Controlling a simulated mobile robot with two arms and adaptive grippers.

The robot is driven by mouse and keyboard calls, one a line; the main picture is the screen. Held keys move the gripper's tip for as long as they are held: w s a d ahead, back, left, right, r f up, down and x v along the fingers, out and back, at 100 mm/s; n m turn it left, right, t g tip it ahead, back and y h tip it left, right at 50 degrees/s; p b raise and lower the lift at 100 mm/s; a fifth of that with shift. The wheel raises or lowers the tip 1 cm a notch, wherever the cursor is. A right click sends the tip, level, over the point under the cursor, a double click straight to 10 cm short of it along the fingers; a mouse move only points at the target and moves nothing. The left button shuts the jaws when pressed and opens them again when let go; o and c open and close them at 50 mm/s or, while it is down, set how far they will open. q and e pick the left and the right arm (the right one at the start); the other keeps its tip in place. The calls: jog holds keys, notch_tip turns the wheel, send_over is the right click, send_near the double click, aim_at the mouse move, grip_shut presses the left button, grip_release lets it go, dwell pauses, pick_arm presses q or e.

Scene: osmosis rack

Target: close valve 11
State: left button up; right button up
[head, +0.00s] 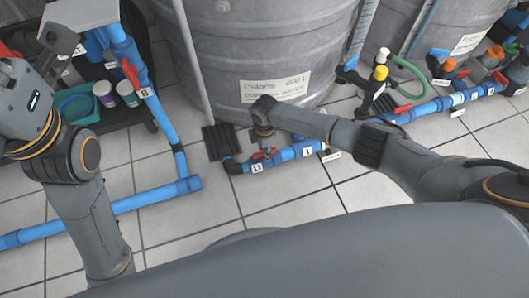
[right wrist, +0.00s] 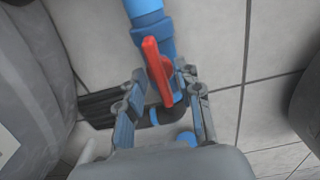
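Valve 11 has a red lever handle (right wrist: 157,70) on a blue pipe (right wrist: 150,18). In the right wrist view the handle runs roughly along the pipe, slightly tilted. In the head view the label 11 (head: 257,168) is on the low pipe, with the red handle (head: 265,154) partly hidden by my right gripper (head: 264,142). In the right wrist view my right gripper (right wrist: 163,108) is open, its fingers on either side of the handle's lower part; contact is unclear. My left gripper (head: 62,42) is at the upper left, away from valve 11; its fingers are not clear.
A large grey tank (head: 255,50) stands behind the pipe. A blue pipe with a red valve handle (head: 131,73) labelled 8 is at left, beside a dark shelf with small tubs (head: 104,94). More pipes and valves (head: 440,102) are at right. Tiled floor (head: 280,205) in front is clear.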

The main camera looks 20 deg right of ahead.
jog(key=shift+f, duration=0.1)
jog(key=shift+c, duration=0.4)
grip_shut()
